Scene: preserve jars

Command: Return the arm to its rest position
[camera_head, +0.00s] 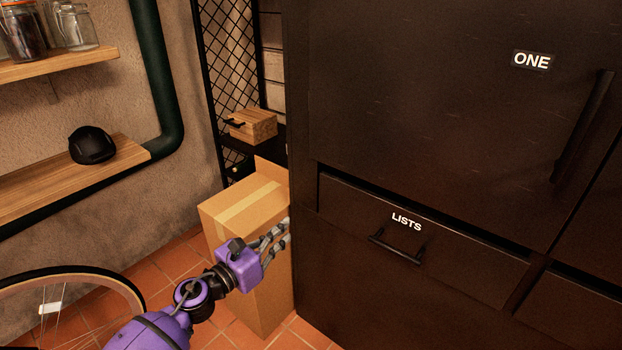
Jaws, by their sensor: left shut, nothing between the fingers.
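My left arm comes in purple from the bottom left. My left gripper (284,232) is shut and empty, with its fingertips in front of the cardboard box (245,212) and near the left edge of the dark cabinet (430,120). I cannot tell whether the fingertips touch either. The drawer marked LISTS (440,240), with a black handle (397,248), is to the right of the gripper. My right gripper does not show.
A door marked ONE (532,61) is above the drawer. Wooden shelves (75,182) with a black cap (92,145) and glass jars (22,32) are at left. A bicycle wheel (125,285) stands at the bottom left. A small wooden box (254,124) sits at the back. Tiled floor shows between.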

